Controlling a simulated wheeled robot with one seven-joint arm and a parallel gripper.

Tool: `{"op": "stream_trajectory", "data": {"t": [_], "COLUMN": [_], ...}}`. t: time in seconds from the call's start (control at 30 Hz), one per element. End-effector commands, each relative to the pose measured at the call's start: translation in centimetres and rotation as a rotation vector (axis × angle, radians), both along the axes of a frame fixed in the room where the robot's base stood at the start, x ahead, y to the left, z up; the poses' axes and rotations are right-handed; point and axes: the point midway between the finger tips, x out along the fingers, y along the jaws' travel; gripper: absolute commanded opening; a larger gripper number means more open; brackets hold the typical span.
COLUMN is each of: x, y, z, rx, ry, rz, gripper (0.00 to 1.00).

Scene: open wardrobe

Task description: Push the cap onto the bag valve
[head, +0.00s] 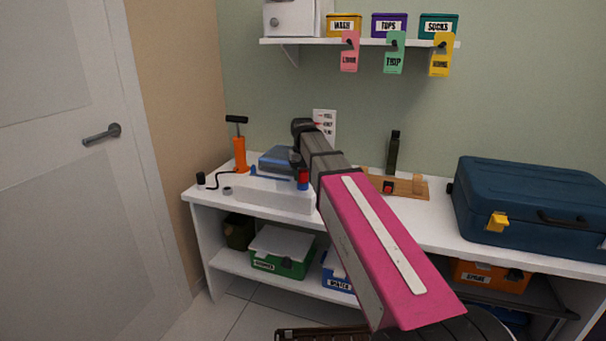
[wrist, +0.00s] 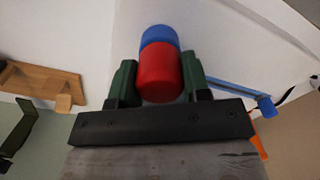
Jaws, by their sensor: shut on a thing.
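The red cap (head: 303,174) is between my gripper's fingers at the front right corner of the white block holding the blue bag (head: 277,158). In the wrist view the red cap (wrist: 160,76) sits between the two green fingers of my gripper (wrist: 158,82), which is shut on it. A blue round piece (wrist: 159,36), seemingly the valve, lines up with the cap's far end. It also shows just under the cap in the head view (head: 303,186). I cannot tell whether the cap is fully seated. My arm hides part of the bag.
An orange hand pump (head: 240,155) with a black hose stands at the left. A grey ring (head: 227,190) lies near the front edge. A wooden board (head: 408,187), a dark bottle (head: 393,153) and a blue suitcase (head: 530,210) are at the right.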

Motion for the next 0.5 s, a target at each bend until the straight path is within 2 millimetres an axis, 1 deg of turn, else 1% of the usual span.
{"op": "stream_trajectory", "data": {"t": [0.17, 0.2, 0.23, 0.27, 0.5], "x": [-0.01, 0.0, -0.01, -0.01, -0.01], "y": [0.0, 0.0, 0.0, 0.0, 0.0], "z": [-0.42, -0.38, -0.37, -0.37, -0.35], "rx": [0.0, 0.0, 0.0, 0.0, 0.0], "ry": [0.0, 0.0, 0.0, 0.0, 0.0], "rz": [0.0, 0.0, 0.0, 0.0, 0.0], "gripper": [0.15, 0.56, 0.66, 0.73, 0.73]}}
